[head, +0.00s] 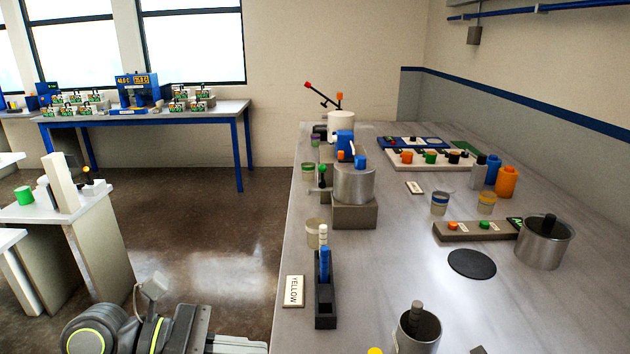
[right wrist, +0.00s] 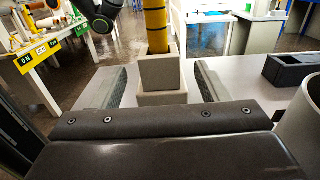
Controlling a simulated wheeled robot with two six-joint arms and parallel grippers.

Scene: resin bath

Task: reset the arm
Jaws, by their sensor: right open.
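My right gripper (right wrist: 161,70) is open in the right wrist view, a finger on each side of a grey block holder (right wrist: 162,73). A yellow cylinder (right wrist: 156,28) stands upright in the holder. I see gaps between the fingers and the holder; nothing is held. The right gripper is outside the head view. My left arm comes in at the lower left of the head view, over the floor beside the bench. Its gripper (head: 215,335) is partly in view at the bottom edge, and its jaw opening cannot be made out.
On the bench (head: 390,270) stand a black rack (head: 325,300) with a blue tool, a YELLOW sign (head: 293,290), a metal pot (head: 416,330), another pot (head: 543,242) and a bath (head: 354,184). A dark round mat (head: 472,264) lies right. The bench's middle is mostly clear.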

